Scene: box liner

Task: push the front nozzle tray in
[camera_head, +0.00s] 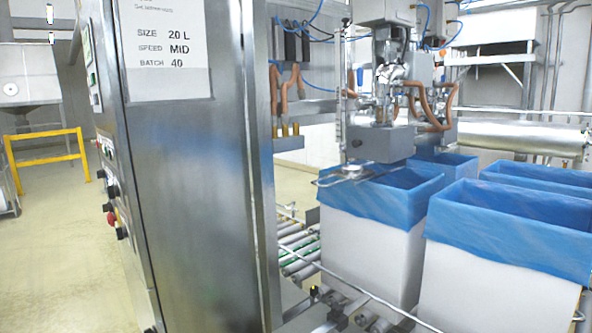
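The front nozzle tray looks to be the thin metal piece (350,173) just under the front filling head (385,143). It has a wire-like edge and a small round part on it. It sticks out to the left, past the near left rim of the blue-lined white box (372,240) below. Its far end is hidden behind the head and the liner. I cannot tell whether it touches the liner. My gripper is not in view.
A steel cabinet (195,190) with a label sheet and side buttons fills the left centre. A roller conveyor (300,245) and guide rail run below. Another blue-lined box (490,270) stands at the right. Open floor (65,240) and a yellow barrier (45,160) lie left.

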